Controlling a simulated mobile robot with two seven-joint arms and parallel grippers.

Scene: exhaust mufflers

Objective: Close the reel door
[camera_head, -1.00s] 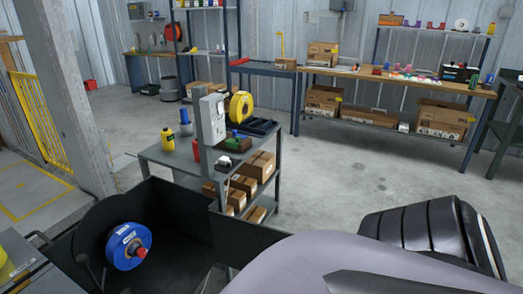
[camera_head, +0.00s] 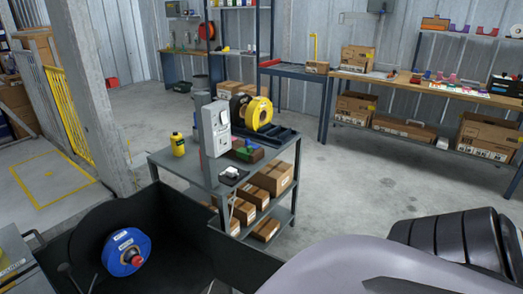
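A blue reel (camera_head: 127,251) with a red hub sits at the lower left, in front of a dark rounded plate. Dark flat panels (camera_head: 180,245) stand beside and behind it like an open-topped housing. I cannot tell which panel is the reel door, or how far open it stands. A smooth grey arm link of mine with a black ribbed part fills the lower right. Neither gripper shows.
A grey cart (camera_head: 190,174) with a grey post box, a yellow spool (camera_head: 259,113) and cardboard boxes stands just beyond the panels. A concrete pillar (camera_head: 88,100) is at left. Workbenches line the back wall. The floor (camera_head: 355,185) right of the cart is clear.

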